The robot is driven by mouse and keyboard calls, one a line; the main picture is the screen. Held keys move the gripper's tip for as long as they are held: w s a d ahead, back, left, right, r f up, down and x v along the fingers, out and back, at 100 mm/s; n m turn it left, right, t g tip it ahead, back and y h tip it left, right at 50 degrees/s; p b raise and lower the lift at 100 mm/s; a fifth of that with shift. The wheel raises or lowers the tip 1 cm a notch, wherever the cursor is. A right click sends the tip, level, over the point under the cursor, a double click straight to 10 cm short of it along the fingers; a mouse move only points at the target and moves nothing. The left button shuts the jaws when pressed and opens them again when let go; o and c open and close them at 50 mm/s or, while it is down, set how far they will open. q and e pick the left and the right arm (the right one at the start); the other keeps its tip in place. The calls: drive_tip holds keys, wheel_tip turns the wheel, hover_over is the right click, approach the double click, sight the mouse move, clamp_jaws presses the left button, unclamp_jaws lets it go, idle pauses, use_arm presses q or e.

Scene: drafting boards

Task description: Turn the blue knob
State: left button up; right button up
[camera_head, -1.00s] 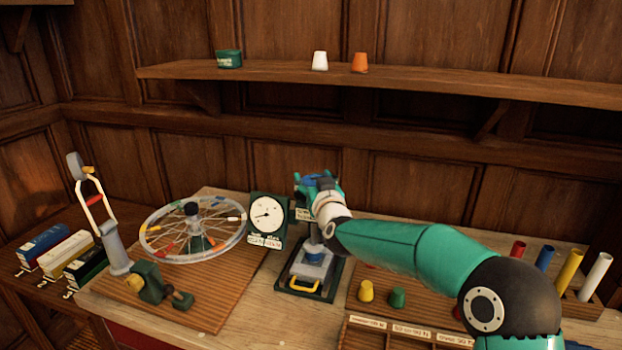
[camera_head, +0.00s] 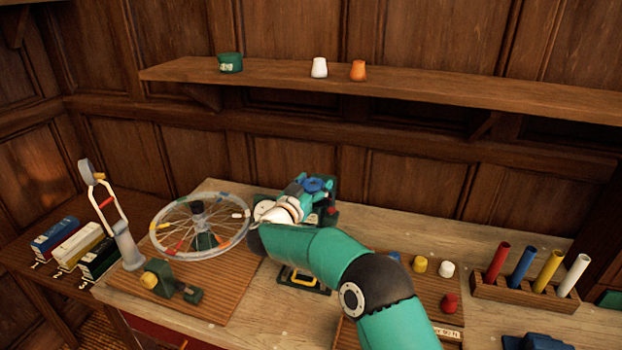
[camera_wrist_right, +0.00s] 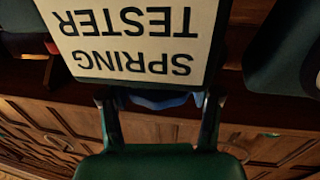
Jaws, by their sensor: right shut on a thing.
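The blue knob (camera_wrist_right: 160,101) shows as a blue edge between the fingers in the right wrist view, mostly hidden behind a "SPRING TESTER" label (camera_wrist_right: 128,38). My right gripper (camera_wrist_right: 158,98) is shut on it, one finger at each side. In the head view, blue also shows at the far end of my teal right gripper (camera_head: 314,186), over the spring tester. My arm hides the tester's dial and most of its body. Its base with a yellow handle (camera_head: 302,281) shows below the arm. My left gripper is out of view.
A spoked wheel (camera_head: 158,222) stands left of my arm, close to it. Coloured pegs (camera_head: 420,264) and a rack of coloured tubes (camera_head: 512,290) are to the right. A shelf (camera_head: 440,86) with cups runs along the wall.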

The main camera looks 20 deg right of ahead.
drive_tip(key=shift+a+m+g+h, duration=0.15)
drive_tip(key=shift+m+g+h, duration=0.35)
drive_tip(key=shift+g, duration=0.1)
drive_tip(key=o, duration=1.1)
drive_tip(key=shift+w, duration=0.1)
drive_tip(key=shift+o, duration=0.2)
drive_tip(key=v, duration=1.2)
drive_tip(key=shift+f, duration=0.15)
